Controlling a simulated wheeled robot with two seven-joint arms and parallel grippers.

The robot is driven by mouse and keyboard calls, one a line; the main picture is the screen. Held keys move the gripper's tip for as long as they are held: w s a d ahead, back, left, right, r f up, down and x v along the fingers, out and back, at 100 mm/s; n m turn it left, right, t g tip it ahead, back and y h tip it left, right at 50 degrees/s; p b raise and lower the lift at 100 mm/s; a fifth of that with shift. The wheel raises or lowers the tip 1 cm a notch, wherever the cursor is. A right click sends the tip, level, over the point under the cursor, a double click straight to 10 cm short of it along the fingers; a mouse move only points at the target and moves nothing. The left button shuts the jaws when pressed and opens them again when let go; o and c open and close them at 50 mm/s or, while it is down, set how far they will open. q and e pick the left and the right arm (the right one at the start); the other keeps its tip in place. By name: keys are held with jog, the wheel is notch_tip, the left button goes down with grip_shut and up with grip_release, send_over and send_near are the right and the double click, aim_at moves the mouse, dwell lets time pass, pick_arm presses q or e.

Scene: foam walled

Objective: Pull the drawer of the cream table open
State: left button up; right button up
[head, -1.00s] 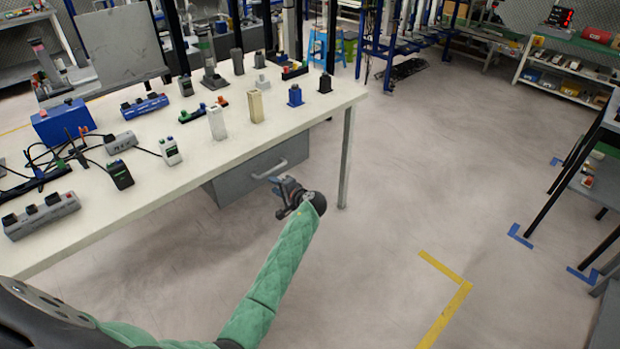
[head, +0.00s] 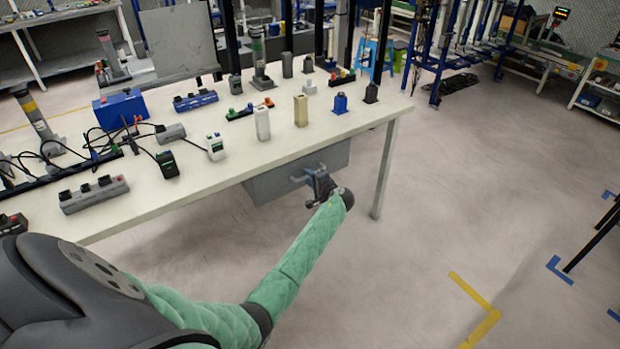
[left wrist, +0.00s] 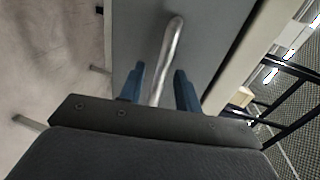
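The cream table (head: 215,172) stands at the left and middle of the head view. Its grey drawer (head: 268,186) hangs under the tabletop near the right end, and it looks shut. A metal bar handle (head: 300,179) is on the drawer's front; it also shows in the left wrist view (left wrist: 170,55). My left gripper (head: 314,178) is at the handle. In the left wrist view the blue fingers of my left gripper (left wrist: 160,85) stand apart, with the handle's near end between them. Gaps show beside the handle. My right gripper is not in view.
Several devices, cables and a blue box (head: 120,110) stand on the tabletop. A table leg (head: 385,170) is to the right of the drawer. The floor (head: 450,200) right of the table is clear, with yellow tape (head: 478,310) on it.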

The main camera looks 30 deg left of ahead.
pick_arm(q)
grip_shut()
jog(key=f+v, duration=0.2)
jog(key=v, duration=1)
jog(key=d+f+v, duration=0.1)
jog(key=f+v, duration=0.2)
jog(key=v, duration=0.9)
jog(key=shift+s, duration=0.25)
grip_release()
